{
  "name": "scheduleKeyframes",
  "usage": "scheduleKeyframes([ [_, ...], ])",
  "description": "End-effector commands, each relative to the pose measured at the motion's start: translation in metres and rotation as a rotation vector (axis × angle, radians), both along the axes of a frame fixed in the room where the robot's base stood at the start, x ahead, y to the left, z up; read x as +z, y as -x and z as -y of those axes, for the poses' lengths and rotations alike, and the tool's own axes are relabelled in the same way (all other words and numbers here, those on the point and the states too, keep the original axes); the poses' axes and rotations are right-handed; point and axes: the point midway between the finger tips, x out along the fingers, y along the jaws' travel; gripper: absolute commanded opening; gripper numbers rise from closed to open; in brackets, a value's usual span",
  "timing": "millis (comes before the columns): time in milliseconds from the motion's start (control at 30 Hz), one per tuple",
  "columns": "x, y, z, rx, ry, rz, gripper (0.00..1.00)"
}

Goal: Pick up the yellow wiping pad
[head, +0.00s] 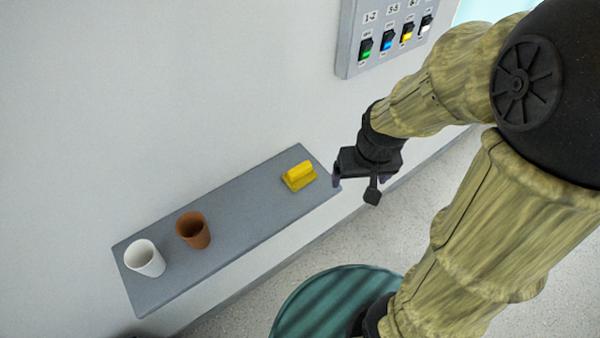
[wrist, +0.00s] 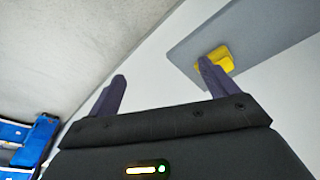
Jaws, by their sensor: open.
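The yellow wiping pad (head: 299,177) has a raised grip on a flat base. It rests on the grey shelf (head: 245,212) near the shelf's right end in the head view. My gripper (head: 358,183) is open and empty, to the right of the pad and apart from it, just off the shelf's end. In the wrist view the pad (wrist: 220,58) shows at the upper right, partly hidden behind the right finger of my gripper (wrist: 160,88).
A brown cup (head: 194,232) and a white cup (head: 145,259) stand on the left part of the shelf. A switch panel (head: 390,35) with coloured rockers is on the wall above. Blue objects (wrist: 28,140) show at the lower left of the wrist view. The shelf between pad and brown cup is clear.

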Motion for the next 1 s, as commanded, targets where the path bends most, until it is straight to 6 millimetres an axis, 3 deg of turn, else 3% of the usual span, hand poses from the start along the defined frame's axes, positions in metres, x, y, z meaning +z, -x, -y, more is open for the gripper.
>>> scheduleKeyframes([
  [67,0.014,-0.019,-0.015,0.07,0.005,-0.026,1.0],
  [300,0.047,-0.079,-0.076,0.341,0.036,-0.135,1.0],
  [500,0.062,-0.103,-0.12,0.507,0.063,-0.188,1.0],
  [1000,0.055,-0.105,-0.126,0.532,0.066,-0.198,1.0],
])
